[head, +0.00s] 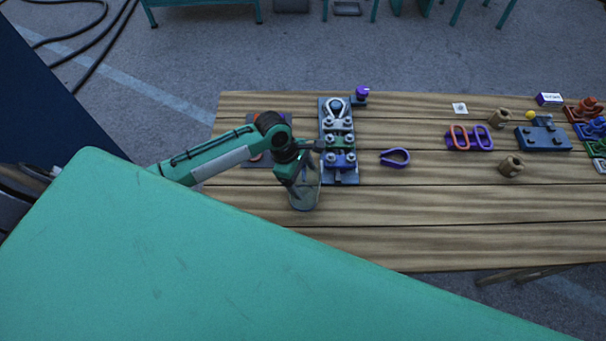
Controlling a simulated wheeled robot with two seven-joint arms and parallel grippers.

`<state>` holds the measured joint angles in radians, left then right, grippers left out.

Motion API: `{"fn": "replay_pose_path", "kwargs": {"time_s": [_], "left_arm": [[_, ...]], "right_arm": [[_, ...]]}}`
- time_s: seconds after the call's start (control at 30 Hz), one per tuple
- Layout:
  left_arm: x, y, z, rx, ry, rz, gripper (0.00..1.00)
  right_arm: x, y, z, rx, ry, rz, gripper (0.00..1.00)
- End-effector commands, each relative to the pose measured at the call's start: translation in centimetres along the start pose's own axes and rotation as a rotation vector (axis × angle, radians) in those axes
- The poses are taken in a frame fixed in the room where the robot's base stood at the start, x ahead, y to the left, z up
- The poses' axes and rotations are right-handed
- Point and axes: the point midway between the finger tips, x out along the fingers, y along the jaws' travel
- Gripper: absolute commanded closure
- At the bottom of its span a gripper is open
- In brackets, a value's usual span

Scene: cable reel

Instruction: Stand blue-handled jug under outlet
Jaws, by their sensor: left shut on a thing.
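A grey, see-through jug (304,197) stands upright at the wooden table's left part, in the head view. My left gripper (291,178) is at the jug's upper left side and shut on it. The handle is hidden behind the gripper, so its blue colour does not show. I cannot tell whether the jug's base touches the table. No outlet can be made out clearly; a small dark block with a purple knob (362,92) stands at the table's back edge. My right gripper is not in view.
A dark plate with bolted clamps (339,140) lies just right of the jug. A purple loop (395,158), chain links (470,138), wooden pieces (511,167) and a blue block (542,138) lie farther right. The table's front middle (400,220) is clear.

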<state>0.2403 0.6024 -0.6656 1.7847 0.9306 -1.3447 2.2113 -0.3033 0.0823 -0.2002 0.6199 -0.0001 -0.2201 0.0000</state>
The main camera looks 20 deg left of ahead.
Motion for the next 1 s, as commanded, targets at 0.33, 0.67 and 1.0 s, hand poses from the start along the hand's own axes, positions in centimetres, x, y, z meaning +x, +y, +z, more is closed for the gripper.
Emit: {"fn": "replay_pose_path", "kwargs": {"time_s": [0.33,0.67,1.0], "left_arm": [[0.4,0.0,-0.1,0.001,-0.001,0.001,0.57],[0.6,0.0,-0.2,0.001,0.000,0.001,0.00],[-2.6,0.1,-0.3,0.004,0.000,0.006,0.00]], "right_arm": [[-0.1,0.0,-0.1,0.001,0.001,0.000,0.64],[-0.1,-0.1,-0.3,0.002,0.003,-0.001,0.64],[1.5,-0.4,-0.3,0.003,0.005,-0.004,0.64]]}}
